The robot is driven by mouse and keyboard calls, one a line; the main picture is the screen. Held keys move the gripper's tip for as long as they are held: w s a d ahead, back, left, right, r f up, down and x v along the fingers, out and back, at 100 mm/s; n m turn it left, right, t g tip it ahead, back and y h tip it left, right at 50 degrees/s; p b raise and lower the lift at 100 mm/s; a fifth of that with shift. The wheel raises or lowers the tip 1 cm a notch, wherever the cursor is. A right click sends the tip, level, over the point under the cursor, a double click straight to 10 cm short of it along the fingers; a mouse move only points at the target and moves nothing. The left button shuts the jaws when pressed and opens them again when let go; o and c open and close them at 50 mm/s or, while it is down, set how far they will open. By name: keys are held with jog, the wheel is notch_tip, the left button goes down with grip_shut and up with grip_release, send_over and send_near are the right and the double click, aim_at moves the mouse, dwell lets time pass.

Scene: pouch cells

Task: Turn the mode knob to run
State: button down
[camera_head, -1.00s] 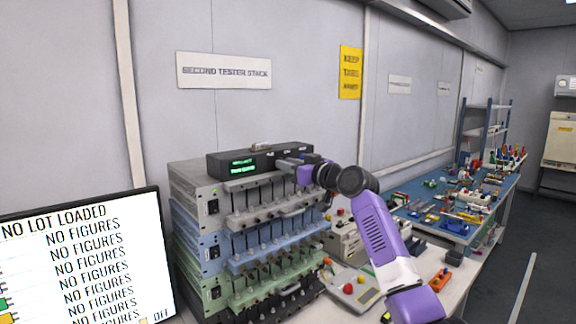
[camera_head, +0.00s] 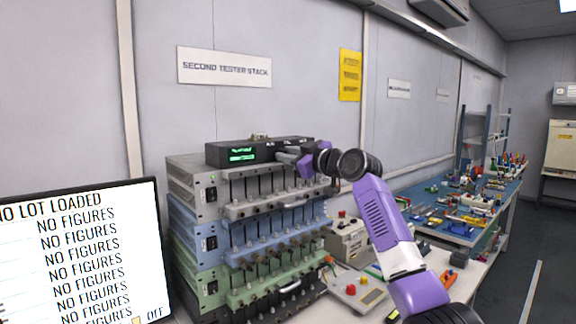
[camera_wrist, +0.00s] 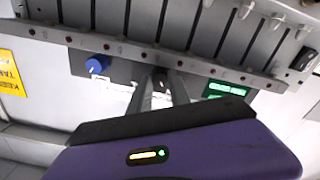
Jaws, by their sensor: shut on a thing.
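A black control box (camera_head: 221,155) with a green-lit display (camera_head: 241,154) sits on top of the tester stack. In the head view my gripper (camera_head: 284,157) is at the right part of the box's front. In the wrist view its two grey fingers (camera_wrist: 160,78) come together on a small dark knob on the box's front panel, mostly hidden between the tips. I take it to be the mode knob. I cannot read its setting. A blue knob (camera_wrist: 97,64) stands free to the left of the fingers, and the green display (camera_wrist: 227,89) is to the right.
The tester stack (camera_head: 207,243) has grey, blue and green units with rows of clamps close below the gripper. A monitor (camera_head: 78,255) stands at lower left. A controller with red buttons (camera_head: 357,291) is on the bench. A cluttered blue bench (camera_head: 470,205) is at right.

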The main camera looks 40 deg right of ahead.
jog(key=shift+n+b, duration=0.4)
jog(key=shift+n, duration=0.2)
jog(key=c, duration=1.2)
grip_release()
jog(key=shift+s+f, duration=0.1)
